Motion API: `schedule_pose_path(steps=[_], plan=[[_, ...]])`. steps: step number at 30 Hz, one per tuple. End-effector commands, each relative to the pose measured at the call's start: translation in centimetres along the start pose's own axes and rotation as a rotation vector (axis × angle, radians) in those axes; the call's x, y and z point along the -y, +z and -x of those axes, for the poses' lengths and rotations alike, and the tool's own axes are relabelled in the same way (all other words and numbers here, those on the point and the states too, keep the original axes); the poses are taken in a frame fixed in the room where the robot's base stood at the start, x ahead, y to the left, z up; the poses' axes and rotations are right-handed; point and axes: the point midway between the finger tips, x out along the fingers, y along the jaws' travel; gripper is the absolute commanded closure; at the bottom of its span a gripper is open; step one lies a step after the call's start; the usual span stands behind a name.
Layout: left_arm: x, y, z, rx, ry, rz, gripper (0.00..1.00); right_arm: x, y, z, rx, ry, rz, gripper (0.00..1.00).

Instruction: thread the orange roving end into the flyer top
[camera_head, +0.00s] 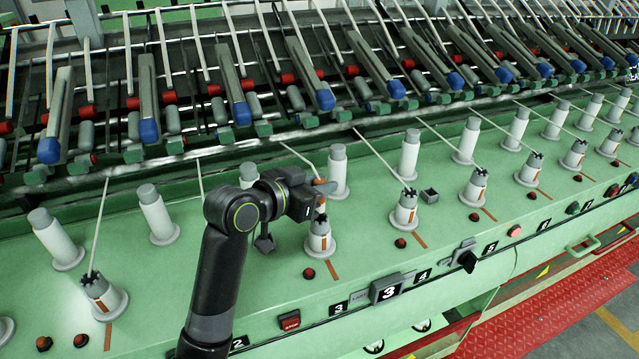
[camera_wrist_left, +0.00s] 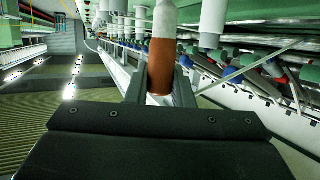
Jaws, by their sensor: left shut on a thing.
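My left gripper (camera_head: 322,190) is shut on the orange roving end (camera_wrist_left: 162,62), which shows between its two fingers in the left wrist view. In the head view, a little of the orange shows at the fingertips. The pale roving (camera_head: 298,155) runs from the drafting rollers down to the gripper. The flyer top (camera_head: 320,228), a white cone with a dark toothed crown, stands upright just below the gripper. The head view does not clearly show whether the orange end touches the crown. My right gripper is not in view.
Other flyer tops (camera_head: 405,205) with rovings stand along the green rail on both sides. White posts (camera_head: 338,170) stand close behind the gripper. Blue-ended roller arms (camera_head: 325,98) line the back.

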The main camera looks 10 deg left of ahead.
Motion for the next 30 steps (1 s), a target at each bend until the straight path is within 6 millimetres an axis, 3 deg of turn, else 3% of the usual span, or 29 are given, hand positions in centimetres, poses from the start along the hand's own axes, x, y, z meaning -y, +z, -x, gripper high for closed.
schedule_pose_path(steps=[18,30], plan=[[0.0,2.3,-0.7,0.001,0.000,0.001,1.00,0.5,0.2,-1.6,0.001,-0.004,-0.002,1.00],[0.0,2.3,-0.7,0.000,0.000,0.000,1.00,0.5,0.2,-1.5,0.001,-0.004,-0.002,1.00]])
